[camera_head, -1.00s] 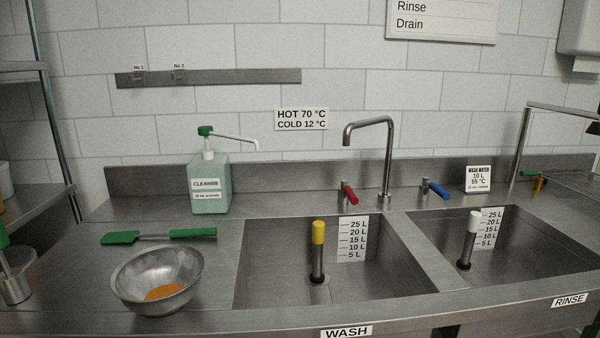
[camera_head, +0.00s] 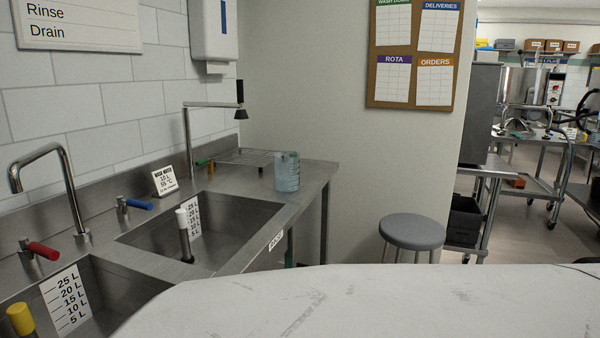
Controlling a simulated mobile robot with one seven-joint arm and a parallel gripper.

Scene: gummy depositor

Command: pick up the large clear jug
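A large clear jug (camera_head: 287,171) with a bluish tint stands upright on the steel counter (camera_head: 318,172), to the right of the rinse sink, near the counter's right end. Nothing touches it that I can see. My gripper is not in this view.
The rinse sink (camera_head: 237,221) with a white-topped standpipe lies left of the jug. A wire rack (camera_head: 243,157) and a tap with a dark spray head (camera_head: 240,113) are behind it. A grey stool (camera_head: 412,232) stands right. A white marbled surface (camera_head: 400,305) fills the foreground.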

